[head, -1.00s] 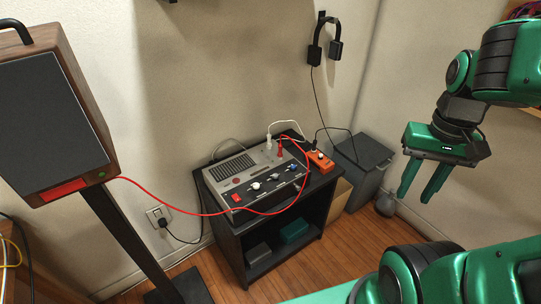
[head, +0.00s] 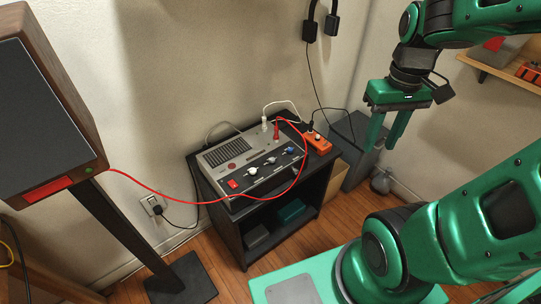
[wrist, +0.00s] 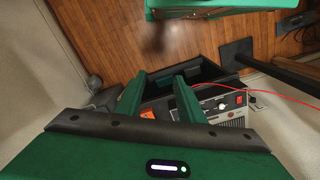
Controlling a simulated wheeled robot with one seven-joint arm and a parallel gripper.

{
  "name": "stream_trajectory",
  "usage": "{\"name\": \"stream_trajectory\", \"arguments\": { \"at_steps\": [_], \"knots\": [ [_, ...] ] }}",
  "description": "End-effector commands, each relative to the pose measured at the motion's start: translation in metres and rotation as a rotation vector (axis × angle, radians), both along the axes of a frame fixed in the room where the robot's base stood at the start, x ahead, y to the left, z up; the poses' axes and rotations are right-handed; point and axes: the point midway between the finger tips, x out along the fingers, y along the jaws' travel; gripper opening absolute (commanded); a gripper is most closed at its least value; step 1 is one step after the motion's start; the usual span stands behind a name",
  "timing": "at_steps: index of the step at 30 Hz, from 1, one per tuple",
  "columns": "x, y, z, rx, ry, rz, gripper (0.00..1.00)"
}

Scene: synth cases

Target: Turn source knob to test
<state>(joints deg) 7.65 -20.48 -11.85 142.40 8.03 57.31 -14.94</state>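A grey amplifier-like unit (head: 214,158) sits on a small black stand, with its black control strip facing front. The strip carries a white knob (head: 252,171), a middle knob (head: 271,160) and a blue knob (head: 289,150). Their labels are too small to read, so I cannot tell which is the source knob or where it points. The unit also shows in the wrist view (wrist: 236,122), partly hidden by my gripper. My gripper (head: 381,148) is open and empty, right of the unit and apart from it. Its spread fingers show in the wrist view (wrist: 160,77).
An orange box (head: 317,143) stands beside the unit at the stand's right end. A red cable (head: 190,203) loops in front of the unit to a speaker (head: 40,110) at left. The black stand (head: 233,234) has open shelves. A grey bin (head: 352,133) stands behind my gripper.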

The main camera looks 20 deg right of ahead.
Motion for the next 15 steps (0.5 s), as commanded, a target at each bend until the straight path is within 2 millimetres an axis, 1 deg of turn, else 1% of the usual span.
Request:
{"name": "stream_trajectory", "arguments": {
  "at_steps": [1, 3, 8, 9, 11, 12, 15],
  "knots": [
    [0.021, 0.004, -0.004, -0.001, 0.009, 0.112, 0.35],
    [0.049, 0.011, -0.009, -0.002, 0.012, 0.274, 0.35],
    [0.111, 0.036, -0.029, -0.001, 0.019, 0.644, 0.35],
    [0.126, 0.044, -0.035, 0.001, 0.021, 0.736, 0.35],
    [0.148, 0.058, -0.046, 0.004, 0.023, 0.875, 0.35],
    [0.162, 0.068, -0.054, 0.006, 0.025, 0.968, 0.35],
    [0.194, 0.094, -0.075, 0.015, 0.028, 1.195, 0.35]
  ]
}}
